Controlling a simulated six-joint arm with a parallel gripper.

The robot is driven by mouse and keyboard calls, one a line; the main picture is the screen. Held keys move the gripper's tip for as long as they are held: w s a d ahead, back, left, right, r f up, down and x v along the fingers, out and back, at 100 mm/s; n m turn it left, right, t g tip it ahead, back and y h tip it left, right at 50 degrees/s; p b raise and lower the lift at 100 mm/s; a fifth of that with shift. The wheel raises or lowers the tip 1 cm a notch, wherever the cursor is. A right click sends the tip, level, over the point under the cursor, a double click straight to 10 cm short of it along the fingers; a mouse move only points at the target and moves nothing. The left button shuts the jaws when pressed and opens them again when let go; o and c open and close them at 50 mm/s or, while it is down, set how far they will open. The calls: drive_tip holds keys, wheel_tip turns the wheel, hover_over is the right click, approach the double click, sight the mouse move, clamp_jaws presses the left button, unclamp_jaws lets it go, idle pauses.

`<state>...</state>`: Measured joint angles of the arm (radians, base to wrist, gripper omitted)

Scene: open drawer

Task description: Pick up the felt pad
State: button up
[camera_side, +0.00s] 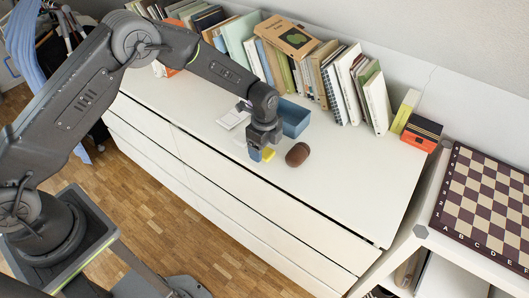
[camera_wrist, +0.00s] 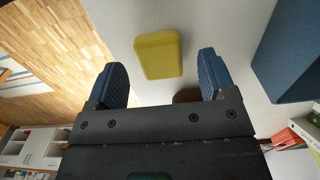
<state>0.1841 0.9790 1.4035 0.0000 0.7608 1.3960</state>
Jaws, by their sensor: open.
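A yellow felt pad (camera_wrist: 158,56) shows in the wrist view, lying flat on the white top of the chest of drawers. It is a rounded square, a little ahead of my gripper and between the lines of the two fingers. My gripper (camera_wrist: 162,78) is open and empty, with a blue finger on each side. In the side view the pad (camera_side: 268,155) is a small yellow patch beside my gripper (camera_side: 258,155), which hangs low near the dresser's front edge. Part of the pad is hidden there by the gripper. I cannot tell the exact height of the fingertips.
A brown rounded object (camera_side: 297,154) lies just right of the pad. A blue box (camera_side: 294,118) stands behind it. White papers (camera_side: 233,117) lie to the left. A row of books (camera_side: 300,65) lines the wall. The dresser top (camera_side: 360,180) is clear to the right.

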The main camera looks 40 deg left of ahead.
drive_tip(key=shift+f, duration=0.7)
drive_tip(key=shift+c, duration=0.3)
drive_tip(key=c, duration=0.9)
